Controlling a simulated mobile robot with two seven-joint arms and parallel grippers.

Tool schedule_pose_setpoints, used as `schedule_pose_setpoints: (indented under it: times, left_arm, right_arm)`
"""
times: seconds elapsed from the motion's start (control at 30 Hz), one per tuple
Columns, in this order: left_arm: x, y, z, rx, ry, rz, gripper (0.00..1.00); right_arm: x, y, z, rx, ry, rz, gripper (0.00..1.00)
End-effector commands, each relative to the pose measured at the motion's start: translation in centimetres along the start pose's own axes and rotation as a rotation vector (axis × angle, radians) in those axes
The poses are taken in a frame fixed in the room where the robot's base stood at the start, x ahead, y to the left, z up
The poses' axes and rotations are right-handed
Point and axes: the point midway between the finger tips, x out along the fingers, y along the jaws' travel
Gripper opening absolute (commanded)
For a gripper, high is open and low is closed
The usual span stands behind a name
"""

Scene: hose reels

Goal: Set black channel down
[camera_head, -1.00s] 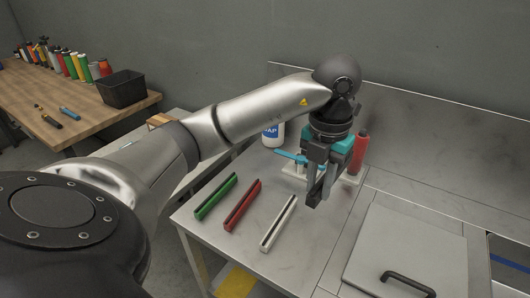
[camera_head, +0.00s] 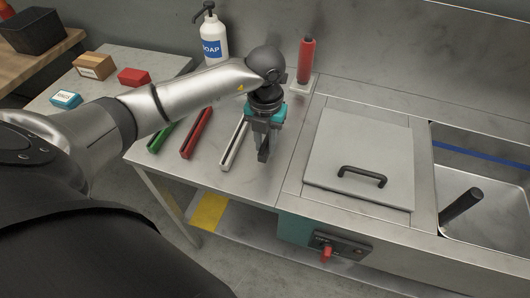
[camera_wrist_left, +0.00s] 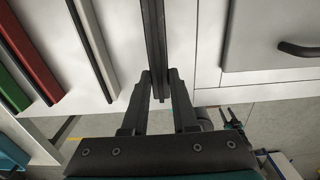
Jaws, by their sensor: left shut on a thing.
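My left gripper (camera_head: 263,143) points down over the metal counter (camera_head: 258,190), shut on the black channel (camera_head: 264,152). The black channel also shows in the left wrist view (camera_wrist_left: 154,40), running away from me between the two fingers (camera_wrist_left: 158,78). The fingers partly hide it in the head view, and I cannot tell whether it touches the counter. To its left lie a white channel (camera_head: 234,146), a red channel (camera_head: 197,133) and a green channel (camera_head: 161,136), apart and roughly parallel. The black channel is beside the white one, with a gap between.
A soap bottle (camera_head: 213,37) and a red cylinder (camera_head: 306,60) on a pale base stand at the back. A flat lid with a black handle (camera_head: 362,176) lies right of the gripper, then a sink (camera_head: 485,210). The counter's front edge is close to the channels.

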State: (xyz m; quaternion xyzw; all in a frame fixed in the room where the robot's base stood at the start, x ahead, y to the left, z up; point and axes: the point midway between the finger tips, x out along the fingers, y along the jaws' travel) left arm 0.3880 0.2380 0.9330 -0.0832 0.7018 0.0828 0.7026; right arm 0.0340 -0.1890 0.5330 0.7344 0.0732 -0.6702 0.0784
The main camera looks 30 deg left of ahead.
Motion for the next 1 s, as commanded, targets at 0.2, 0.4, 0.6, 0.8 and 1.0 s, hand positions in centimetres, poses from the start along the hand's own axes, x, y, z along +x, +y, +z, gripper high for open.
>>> schedule_pose_setpoints:
  times: [0.2,0.4,0.6,0.8,1.0]
  left_arm:
    - [3.3,0.0,-0.1,-0.001,0.004,0.002,0.0]
    - [3.9,0.0,0.0,0.001,0.0,0.001,0.0]
    - [4.2,0.0,0.0,0.001,0.0,0.002,0.0]
    - [4.2,0.1,-0.1,0.001,0.001,0.002,0.45]
    - [4.2,0.1,0.0,0.001,0.001,0.002,0.57]
  right_arm:
    - [0.5,-0.1,0.1,-0.001,0.0,-0.001,0.5]
    - [0.6,-0.1,0.1,-0.001,0.0,-0.001,0.5]
    - [0.8,-0.1,0.1,-0.001,0.0,-0.001,0.5]
    - [0.8,-0.1,0.1,-0.002,0.0,-0.001,0.5]
    - [0.8,-0.1,0.0,-0.001,0.0,-0.001,0.5]
